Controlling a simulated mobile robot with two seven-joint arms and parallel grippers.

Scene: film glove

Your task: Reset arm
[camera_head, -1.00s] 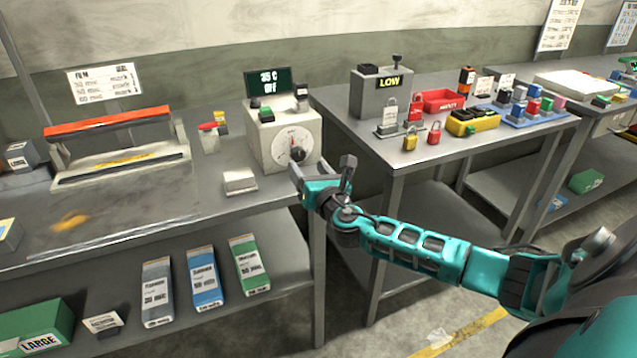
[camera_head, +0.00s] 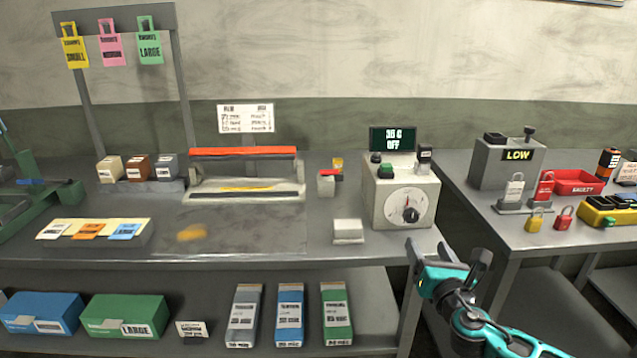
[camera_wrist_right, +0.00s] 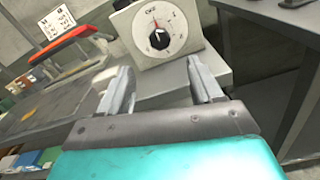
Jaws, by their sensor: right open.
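My right gripper (camera_head: 445,252) is open and empty in the head view, in front of the table's right front corner and below the dial box. In the right wrist view its two fingers (camera_wrist_right: 160,88) are spread apart with nothing between them. Beyond them stands the cream dial box (camera_wrist_right: 180,50), which also shows in the head view (camera_head: 380,205). Its screen (camera_head: 392,139) reads 30 C and OFF. My left gripper is not in view.
The grey table (camera_head: 280,235) holds a sealer with a red bar (camera_head: 243,153) and a small white block (camera_head: 348,230). A second table (camera_head: 470,190) at right carries a LOW box (camera_head: 505,165), padlocks and a red tray (camera_head: 575,182). Film boxes (camera_head: 290,315) lie on the shelf below.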

